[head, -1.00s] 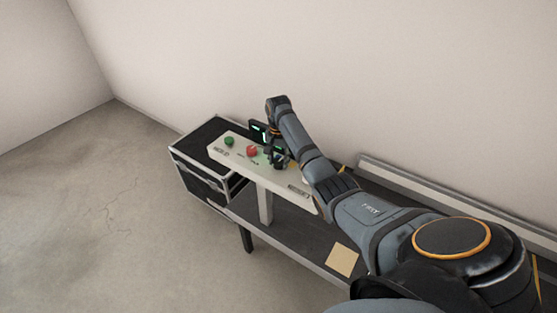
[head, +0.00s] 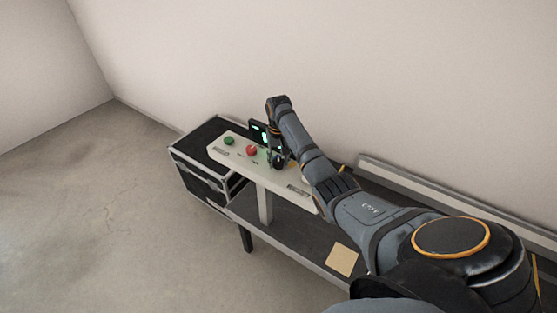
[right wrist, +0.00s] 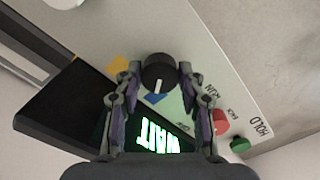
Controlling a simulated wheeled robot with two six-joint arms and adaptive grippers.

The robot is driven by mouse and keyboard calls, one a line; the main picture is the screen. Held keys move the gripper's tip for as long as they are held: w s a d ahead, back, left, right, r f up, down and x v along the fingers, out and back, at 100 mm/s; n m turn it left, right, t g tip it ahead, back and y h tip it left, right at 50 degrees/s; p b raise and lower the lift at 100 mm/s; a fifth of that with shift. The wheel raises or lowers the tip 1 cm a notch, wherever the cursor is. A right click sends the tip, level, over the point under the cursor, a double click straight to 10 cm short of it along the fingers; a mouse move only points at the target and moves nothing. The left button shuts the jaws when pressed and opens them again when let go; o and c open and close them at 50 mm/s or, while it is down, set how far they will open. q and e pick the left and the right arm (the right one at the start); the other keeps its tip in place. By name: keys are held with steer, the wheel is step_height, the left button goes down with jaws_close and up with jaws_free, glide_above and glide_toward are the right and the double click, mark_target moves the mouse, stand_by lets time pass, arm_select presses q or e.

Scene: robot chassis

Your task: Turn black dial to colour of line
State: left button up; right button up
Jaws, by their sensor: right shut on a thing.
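The black dial (right wrist: 158,72) sits on the pale control panel (right wrist: 190,28) in the right wrist view. Its white pointer faces down in that view, toward a blue patch (right wrist: 154,98). A yellow-orange patch (right wrist: 119,65) lies to the dial's left. My right gripper (right wrist: 159,75) is shut on the dial, one finger on each side. In the head view my right gripper (head: 277,158) is over the panel (head: 293,188) and hides most of the dial. A black screen (right wrist: 75,110) shows green letters that appear to read WAIT. My left gripper is not in view.
A red button (head: 251,150) and a green button (head: 229,141) stand on the panel left of my right gripper. A black case (head: 199,140) is behind the panel's left end. A tan square (head: 341,260) lies on the dark surface below. The floor at left is clear.

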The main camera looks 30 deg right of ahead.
mark_target(279, 162)
steer(key=shift+n, duration=1)
steer(key=o, duration=1.2)
steer(key=shift+c, duration=0.2)
steer(key=shift+r, duration=0.1)
step_height(279, 162, up, 7)
steer(key=shift+r, duration=0.2)
steer(key=shift+f, duration=0.1)
